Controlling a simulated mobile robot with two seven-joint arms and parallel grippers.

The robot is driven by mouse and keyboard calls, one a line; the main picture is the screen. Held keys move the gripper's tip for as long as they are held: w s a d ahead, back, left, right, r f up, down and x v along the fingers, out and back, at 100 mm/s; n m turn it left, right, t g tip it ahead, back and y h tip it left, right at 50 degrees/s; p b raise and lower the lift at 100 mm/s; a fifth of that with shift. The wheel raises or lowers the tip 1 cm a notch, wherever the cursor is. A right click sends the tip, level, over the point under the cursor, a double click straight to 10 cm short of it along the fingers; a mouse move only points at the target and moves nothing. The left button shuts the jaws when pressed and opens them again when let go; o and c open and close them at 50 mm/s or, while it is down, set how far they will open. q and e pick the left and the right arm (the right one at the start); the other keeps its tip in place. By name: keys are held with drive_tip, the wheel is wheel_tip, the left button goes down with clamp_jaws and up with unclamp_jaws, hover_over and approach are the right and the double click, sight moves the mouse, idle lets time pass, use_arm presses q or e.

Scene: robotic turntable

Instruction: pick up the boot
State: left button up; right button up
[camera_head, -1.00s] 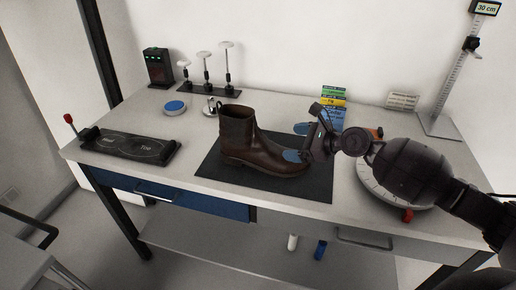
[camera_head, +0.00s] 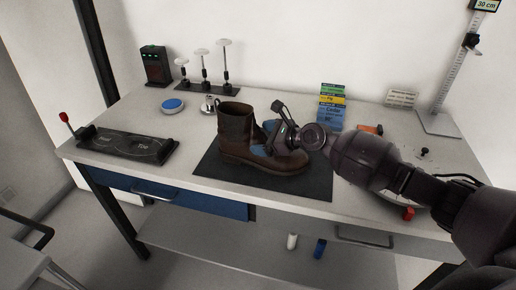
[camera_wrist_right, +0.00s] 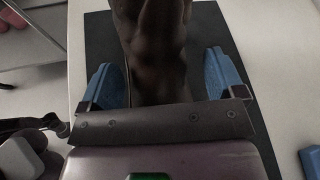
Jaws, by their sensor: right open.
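The dark brown boot (camera_head: 234,128) stands upright on the black mat (camera_head: 314,186) on the bench, its toe toward the right. My right gripper (camera_head: 266,140) comes in from the right, over the boot's front part. In the right wrist view, its two blue fingers (camera_wrist_right: 162,82) are spread apart with the boot (camera_wrist_right: 152,40) between them. I see a gap on the right side; I cannot tell whether either finger touches. The gripper hides part of the boot's instep in the head view. My left gripper is not in view.
A black panel with a red-knobbed lever (camera_head: 126,146) lies at the left. A blue button (camera_head: 172,105), a stand of discs (camera_head: 204,84) and a black box (camera_head: 156,66) stand behind. Coloured boxes (camera_head: 331,108) and a height gauge (camera_head: 440,112) stand at the back right.

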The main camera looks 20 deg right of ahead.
drive_tip(key=shift+w+a+f, duration=0.1)
drive_tip(key=shift+w+a, duration=0.1)
drive_tip(key=shift+w, duration=0.05)
drive_tip(key=c, duration=0.9)
drive_tip(key=shift+c, duration=1.2)
drive_tip(key=shift+r, duration=0.25)
